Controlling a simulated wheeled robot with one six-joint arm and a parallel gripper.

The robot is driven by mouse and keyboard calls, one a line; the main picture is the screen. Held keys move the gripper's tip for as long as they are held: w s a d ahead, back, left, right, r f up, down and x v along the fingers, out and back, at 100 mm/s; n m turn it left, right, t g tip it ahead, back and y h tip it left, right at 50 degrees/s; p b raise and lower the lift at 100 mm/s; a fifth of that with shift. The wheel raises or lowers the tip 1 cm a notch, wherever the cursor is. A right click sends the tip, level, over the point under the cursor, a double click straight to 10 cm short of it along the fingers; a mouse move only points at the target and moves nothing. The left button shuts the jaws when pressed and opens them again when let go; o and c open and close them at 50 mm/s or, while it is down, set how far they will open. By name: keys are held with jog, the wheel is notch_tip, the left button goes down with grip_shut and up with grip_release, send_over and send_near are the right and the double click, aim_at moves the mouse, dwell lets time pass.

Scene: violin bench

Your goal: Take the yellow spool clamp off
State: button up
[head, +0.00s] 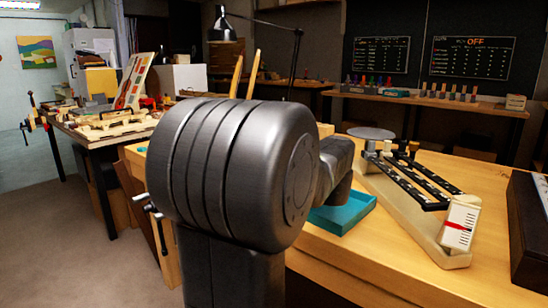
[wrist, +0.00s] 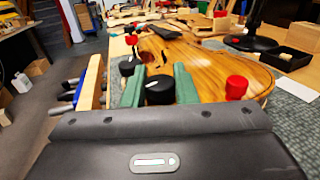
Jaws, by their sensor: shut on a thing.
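In the wrist view, my gripper (wrist: 160,82) has its two green fingers closed on a round black knob (wrist: 160,91) with a small white mark on top. The knob is at the near edge of a striped brown violin body (wrist: 215,65). What lies below the knob is hidden by my gripper housing, and I cannot tell the colour of its clamp. No yellow spool shows clearly. A red spool clamp (wrist: 236,87) stands at the violin's right edge. Another black knob (wrist: 127,66) is at the left. In the head view my arm hides the gripper and violin.
In the wrist view, a light wooden bar (wrist: 90,83) stands left of the fingers, and a black box (wrist: 287,58) lies back right. In the head view, a teal tray (head: 343,214) and a long fixture with black bars (head: 415,185) are on the bench.

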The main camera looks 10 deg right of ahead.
dwell(0.8)
jog(key=o, duration=0.7)
jog(key=p+v, duration=0.3)
jog(key=v, duration=0.9)
jog(key=shift+s+d, duration=0.1)
jog(key=shift+s, duration=0.05)
jog(key=shift+s+d+p, duration=0.2)
jog(key=shift+s+p, duration=0.15)
jog(key=shift+s, duration=0.35)
